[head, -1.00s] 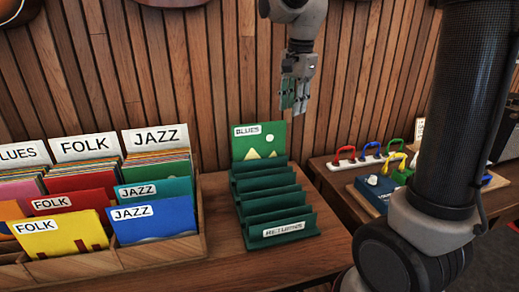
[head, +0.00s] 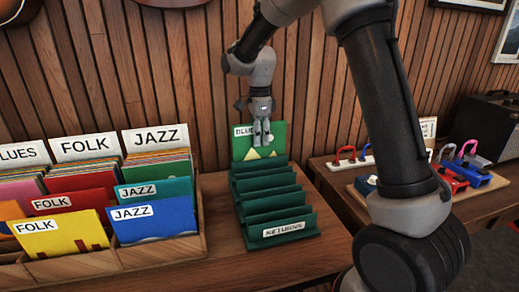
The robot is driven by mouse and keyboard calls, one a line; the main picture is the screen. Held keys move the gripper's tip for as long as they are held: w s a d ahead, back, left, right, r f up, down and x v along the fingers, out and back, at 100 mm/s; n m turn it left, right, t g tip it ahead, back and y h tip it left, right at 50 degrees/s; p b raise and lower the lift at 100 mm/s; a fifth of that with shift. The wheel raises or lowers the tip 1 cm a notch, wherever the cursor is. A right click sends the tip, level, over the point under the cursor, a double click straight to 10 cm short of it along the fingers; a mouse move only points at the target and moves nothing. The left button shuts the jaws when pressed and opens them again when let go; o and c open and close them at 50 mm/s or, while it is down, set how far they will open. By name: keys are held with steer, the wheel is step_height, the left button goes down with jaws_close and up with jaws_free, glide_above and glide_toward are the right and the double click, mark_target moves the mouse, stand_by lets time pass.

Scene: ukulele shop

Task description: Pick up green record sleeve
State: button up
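The green record sleeve (head: 275,139), with a "BLUES" label and a yellow mountain picture, stands upright in the rear slot of the dark green returns rack (head: 285,222). My gripper (head: 261,140) points down in front of or over the sleeve's upper middle and covers part of its face and label. Its fingers look close together. I cannot tell whether they are on the sleeve or how far apart they are.
A wooden record bin (head: 160,254) with folk, jazz and blues sleeves stands left of the rack. On the right, a side table (head: 340,195) holds a board with colourful clamp-like items (head: 450,172). A black amplifier (head: 490,125) is behind. The wood-slat wall is close behind the rack.

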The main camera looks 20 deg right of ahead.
steer(key=shift+f, duration=0.1)
steer(key=shift+c, duration=0.3)
jaws_close()
